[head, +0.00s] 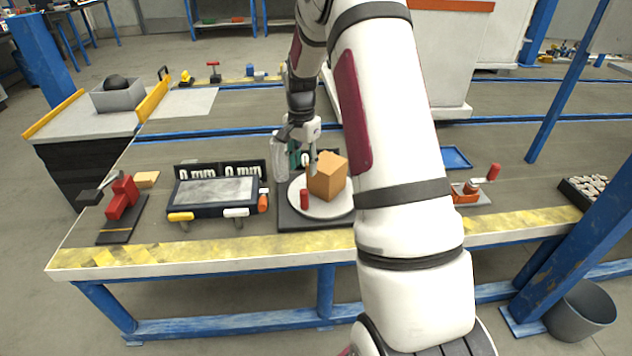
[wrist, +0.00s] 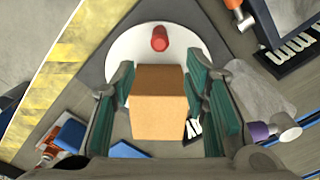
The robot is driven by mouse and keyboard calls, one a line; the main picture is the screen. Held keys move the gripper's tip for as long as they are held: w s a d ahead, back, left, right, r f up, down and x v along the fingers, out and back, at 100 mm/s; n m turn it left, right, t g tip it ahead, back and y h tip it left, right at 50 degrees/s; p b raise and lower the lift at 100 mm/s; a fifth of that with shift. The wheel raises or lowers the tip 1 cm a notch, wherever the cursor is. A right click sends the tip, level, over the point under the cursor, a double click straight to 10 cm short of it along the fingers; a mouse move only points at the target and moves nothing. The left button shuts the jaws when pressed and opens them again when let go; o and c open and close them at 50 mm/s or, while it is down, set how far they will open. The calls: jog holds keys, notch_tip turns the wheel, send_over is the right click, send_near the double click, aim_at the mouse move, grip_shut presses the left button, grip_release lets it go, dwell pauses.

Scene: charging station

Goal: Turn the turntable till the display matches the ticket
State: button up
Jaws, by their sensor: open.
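The turntable is a white round plate (head: 334,211) on a dark square base (head: 292,219); the plate also shows in the wrist view (wrist: 119,49). An orange-brown block (head: 327,178) stands on it, with a short red peg (head: 304,199) near its front rim. My gripper (head: 298,158) is open at the back left of the block. In the wrist view its green pads (wrist: 159,108) appear either side of the block (wrist: 159,115); contact cannot be told. A black sign behind the turntable (head: 306,158) is partly hidden. A grey-screened panel (head: 214,191) stands left, below a "0 mm 0 mm" sign (head: 219,171). I cannot identify the ticket.
A red clamp-like tool (head: 122,199) stands at the left of the bench. A blue tray (head: 455,158) and an orange device with a red handle (head: 467,191) are to the right. A box of small pale pieces (head: 588,189) sits farther right. My arm hides part of the bench.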

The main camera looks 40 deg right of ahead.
aim_at(304, 200)
jog(key=shift+s+a+f, duration=0.1)
jog(key=shift+a+f, duration=0.05)
jog(key=shift+a, duration=0.1)
notch_tip(304, 200, down, 14)
jog(key=b, duration=0.3)
jog(key=shift+d+r+b, duration=0.1)
jog(key=shift+r+b, duration=0.15)
jog(key=shift+b, duration=0.05)
grip_shut()
